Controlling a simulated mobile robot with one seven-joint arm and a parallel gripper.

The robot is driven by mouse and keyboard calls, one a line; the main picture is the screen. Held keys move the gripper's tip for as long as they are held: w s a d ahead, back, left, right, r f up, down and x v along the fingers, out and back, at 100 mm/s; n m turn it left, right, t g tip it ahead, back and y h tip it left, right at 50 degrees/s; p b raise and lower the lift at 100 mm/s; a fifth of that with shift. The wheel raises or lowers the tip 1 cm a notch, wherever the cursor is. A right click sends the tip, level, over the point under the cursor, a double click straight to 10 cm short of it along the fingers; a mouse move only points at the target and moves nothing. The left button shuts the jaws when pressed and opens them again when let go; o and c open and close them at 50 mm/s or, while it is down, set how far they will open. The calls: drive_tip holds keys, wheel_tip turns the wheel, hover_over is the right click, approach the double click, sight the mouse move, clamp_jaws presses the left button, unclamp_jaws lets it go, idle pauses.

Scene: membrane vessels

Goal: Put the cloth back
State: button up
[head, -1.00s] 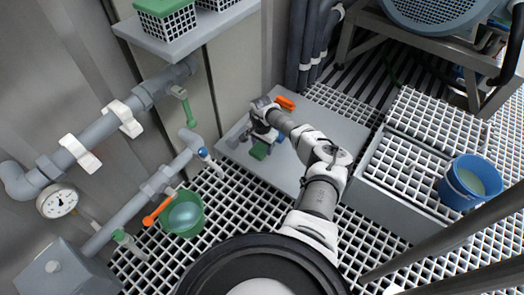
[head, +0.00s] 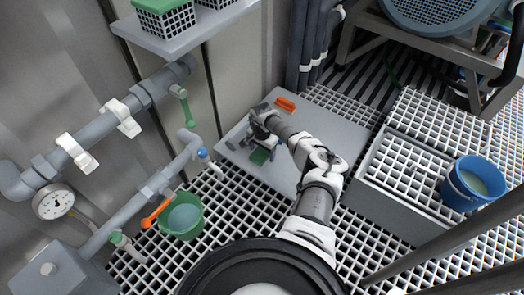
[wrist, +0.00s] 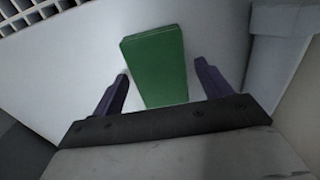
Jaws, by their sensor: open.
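A green block-like piece (wrist: 158,65) with straight edges lies on the pale grey plate. It may be the folded cloth, but I cannot tell for sure. It also shows in the head view (head: 260,156), partly beside my arm's end. My gripper (wrist: 161,70) is open, with one dark finger to each side of the green piece and a gap on both sides. In the head view the gripper's fingers are mostly hidden by my wrist.
An orange piece (head: 285,103) lies on the grey plate (head: 325,125). A green bucket (head: 190,228) stands by the pipes at left. A shelf (head: 205,30) with baskets is at upper left. A blue bucket (head: 452,190) stands on grating at right. The plate's right part is clear.

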sight(262, 152)
wheel_tip(262, 152, up, 12)
drive_tip(key=p, duration=0.6)
drive_tip(key=shift+r, duration=0.15)
